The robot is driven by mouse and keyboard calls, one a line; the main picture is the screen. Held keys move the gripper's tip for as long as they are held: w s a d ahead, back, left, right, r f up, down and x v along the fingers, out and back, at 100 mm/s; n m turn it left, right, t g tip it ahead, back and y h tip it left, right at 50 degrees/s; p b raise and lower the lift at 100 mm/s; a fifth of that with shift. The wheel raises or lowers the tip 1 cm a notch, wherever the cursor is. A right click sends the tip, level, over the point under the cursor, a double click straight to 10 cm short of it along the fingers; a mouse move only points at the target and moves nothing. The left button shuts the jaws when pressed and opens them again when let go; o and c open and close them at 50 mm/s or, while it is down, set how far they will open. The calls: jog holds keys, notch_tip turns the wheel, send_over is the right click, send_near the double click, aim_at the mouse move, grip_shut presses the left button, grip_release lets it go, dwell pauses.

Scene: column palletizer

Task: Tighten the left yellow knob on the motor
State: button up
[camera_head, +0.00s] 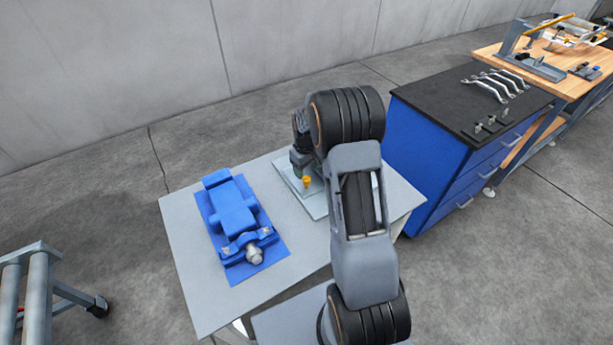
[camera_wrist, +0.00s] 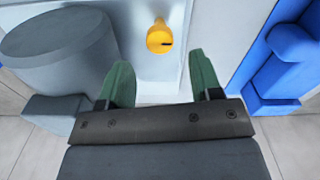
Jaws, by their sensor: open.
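One yellow knob (camera_head: 306,182) stands on a pale grey plate (camera_head: 318,208) on the table. In the wrist view the yellow knob (camera_wrist: 160,40) has a dark slot-like mark and sits between the lines of my two green fingers, just past their tips. My gripper (camera_wrist: 159,60) is open and empty, with its fingers apart and not seen touching the knob. A large grey cylinder (camera_wrist: 58,45), apparently the motor body, stands left of the knob. In the head view my arm hides most of the motor. A second knob cannot be made out.
A blue vise-like device (camera_head: 233,210) lies on a blue plate left of the arm, on the grey table (camera_head: 190,260). A blue cabinet (camera_head: 425,150) with wrenches on top stands at right, beside a wooden workbench (camera_head: 545,60). A roller stand (camera_head: 35,290) is at lower left.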

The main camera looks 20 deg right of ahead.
aim_at(306, 178)
jog(key=shift+f, duration=2.25)
jog(key=c, duration=0.9)
jog(key=shift+c, duration=0.2)
